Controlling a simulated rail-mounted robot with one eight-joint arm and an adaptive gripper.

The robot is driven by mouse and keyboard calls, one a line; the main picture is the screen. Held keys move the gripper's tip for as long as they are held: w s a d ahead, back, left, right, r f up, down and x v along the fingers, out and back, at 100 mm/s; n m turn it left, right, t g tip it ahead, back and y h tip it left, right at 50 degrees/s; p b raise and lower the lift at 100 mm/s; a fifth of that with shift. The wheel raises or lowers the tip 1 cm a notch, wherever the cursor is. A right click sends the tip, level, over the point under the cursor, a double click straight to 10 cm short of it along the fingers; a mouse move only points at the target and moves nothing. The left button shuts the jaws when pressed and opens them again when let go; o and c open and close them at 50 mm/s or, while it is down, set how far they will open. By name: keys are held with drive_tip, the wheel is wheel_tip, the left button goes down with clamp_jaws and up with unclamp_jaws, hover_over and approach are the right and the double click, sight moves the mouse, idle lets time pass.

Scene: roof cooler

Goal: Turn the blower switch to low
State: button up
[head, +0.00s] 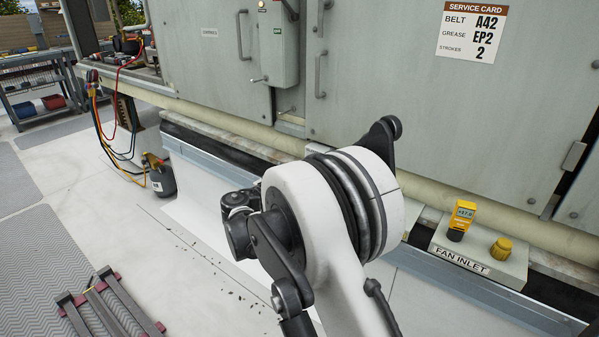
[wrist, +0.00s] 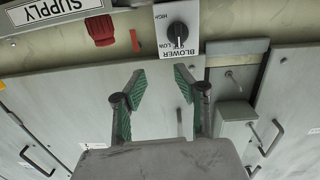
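The blower switch is a black rotary knob (wrist: 178,34) on a white plate (wrist: 163,28) marked BLOWER, LOW and HIGH, at the top of the wrist view. Its lettering appears upside down there. A pale mark on the knob points toward the picture's bottom, but its exact setting is hard to tell. My gripper (wrist: 161,77) is open and empty, its green-padded fingers spread below the plate in the wrist view, apart from the knob. In the head view the switch is not visible and my arm blocks part of the cabinet.
Left of the switch in the wrist view are a red knob (wrist: 101,29) and a SUPPLY label (wrist: 54,12). A grey lever box (wrist: 236,124) is at right. The head view shows a FAN INLET box (head: 478,258) with a yellow meter (head: 461,218) and yellow cap (head: 500,248).

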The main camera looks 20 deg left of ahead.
drive_tip(key=s+a+f, duration=0.2)
drive_tip(key=a, duration=0.2)
drive_tip(key=b+x, duration=0.3)
drive_tip(key=x, duration=1)
drive_tip(key=shift+w+r+t+y+b, duration=0.2)
drive_tip(key=shift+w+t+y+b, duration=0.1)
drive_tip(key=shift+t+b, duration=0.1)
drive_tip(key=shift+c, duration=0.3)
clamp_jaws()
